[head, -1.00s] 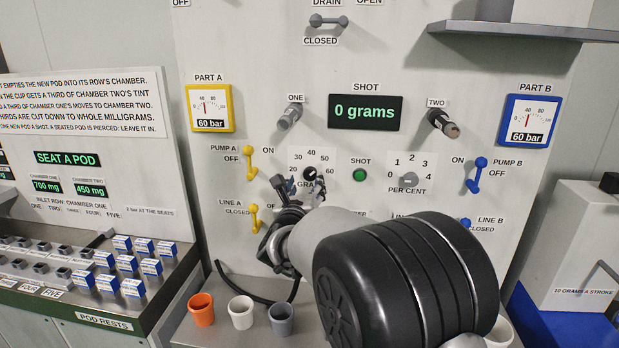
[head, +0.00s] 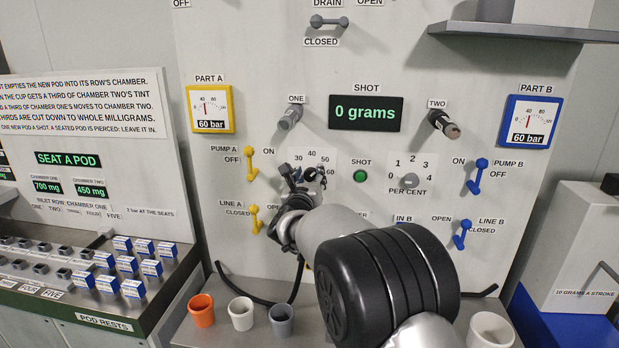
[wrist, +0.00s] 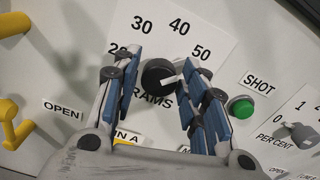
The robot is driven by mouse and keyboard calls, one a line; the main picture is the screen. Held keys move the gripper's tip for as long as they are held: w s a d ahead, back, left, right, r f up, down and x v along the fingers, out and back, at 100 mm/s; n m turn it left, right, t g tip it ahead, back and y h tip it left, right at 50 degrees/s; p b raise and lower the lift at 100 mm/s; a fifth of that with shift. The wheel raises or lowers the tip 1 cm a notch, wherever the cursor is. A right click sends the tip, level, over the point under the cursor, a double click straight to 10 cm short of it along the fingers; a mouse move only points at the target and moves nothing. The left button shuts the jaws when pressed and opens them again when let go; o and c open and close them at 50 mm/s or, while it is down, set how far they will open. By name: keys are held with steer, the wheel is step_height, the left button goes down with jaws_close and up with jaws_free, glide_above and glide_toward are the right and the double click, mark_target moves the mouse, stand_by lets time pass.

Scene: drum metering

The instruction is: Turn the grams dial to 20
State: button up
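The grams dial is a black round knob (wrist: 158,74) with a pale pointer mark, on a white scale plate numbered 20 to 60. In the wrist view the pale mark lies toward the right side, near the right finger; the exact reading is unclear. The 20 is partly covered by the left finger, and the 60 is hidden. My gripper (wrist: 158,66) is open, with one blue-padded finger on each side of the knob. I see no clear contact. In the head view my gripper (head: 303,176) partly covers the dial. The SHOT display (head: 366,113) reads 0 grams.
A green SHOT button (wrist: 242,108) is right of the dial, with the PER CENT dial (wrist: 298,132) beyond it. Yellow pump A (head: 250,164) and line A (head: 254,219) levers are to the left. Orange (head: 202,309), white (head: 241,313) and grey (head: 281,319) cups stand below.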

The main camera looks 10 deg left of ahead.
steer(key=c, duration=0.7)
